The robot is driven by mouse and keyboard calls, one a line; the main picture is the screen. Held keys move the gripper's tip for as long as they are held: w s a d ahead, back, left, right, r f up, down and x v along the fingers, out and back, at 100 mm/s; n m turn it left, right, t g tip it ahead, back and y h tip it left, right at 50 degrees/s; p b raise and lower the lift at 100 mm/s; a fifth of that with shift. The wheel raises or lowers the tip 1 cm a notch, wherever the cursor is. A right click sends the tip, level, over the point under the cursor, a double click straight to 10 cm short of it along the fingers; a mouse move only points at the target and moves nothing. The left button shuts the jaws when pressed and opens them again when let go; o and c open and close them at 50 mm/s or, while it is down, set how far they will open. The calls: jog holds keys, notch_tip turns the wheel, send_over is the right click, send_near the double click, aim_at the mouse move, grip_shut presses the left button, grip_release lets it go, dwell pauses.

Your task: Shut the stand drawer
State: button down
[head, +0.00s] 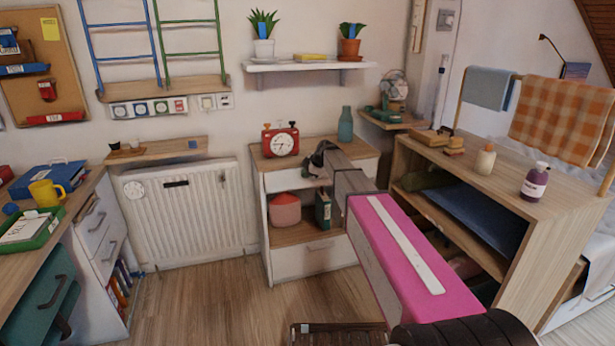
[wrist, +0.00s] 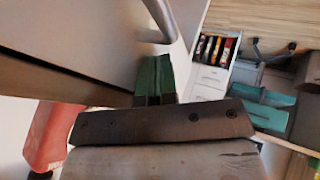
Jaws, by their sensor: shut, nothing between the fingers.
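The stand (head: 262,215) is a small white and wood cabinet by the wall. It has a white upper drawer (head: 285,181), an open shelf and a lower drawer (head: 315,258) with a grey handle. My arm hides the right of the upper drawer; I see no clear gap at its front and cannot tell whether it is fully in. My gripper (head: 320,160) is shut and empty, at the stand's upper front. In the wrist view a grey bar handle (wrist: 152,22) shows close beyond my gripper (wrist: 155,98); contact is unclear.
A red clock (head: 281,142) and a teal bottle (head: 345,125) stand on top. A pink basket (head: 285,211) and a green binder (head: 323,212) are on the shelf. A wooden shelf unit (head: 560,215) stands right. Floor is clear at left.

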jog(key=shift+w+a, duration=0.2)
jog(key=shift+w, duration=0.4)
jog(key=shift+w+a, duration=0.15)
jog(key=shift+w, duration=0.4)
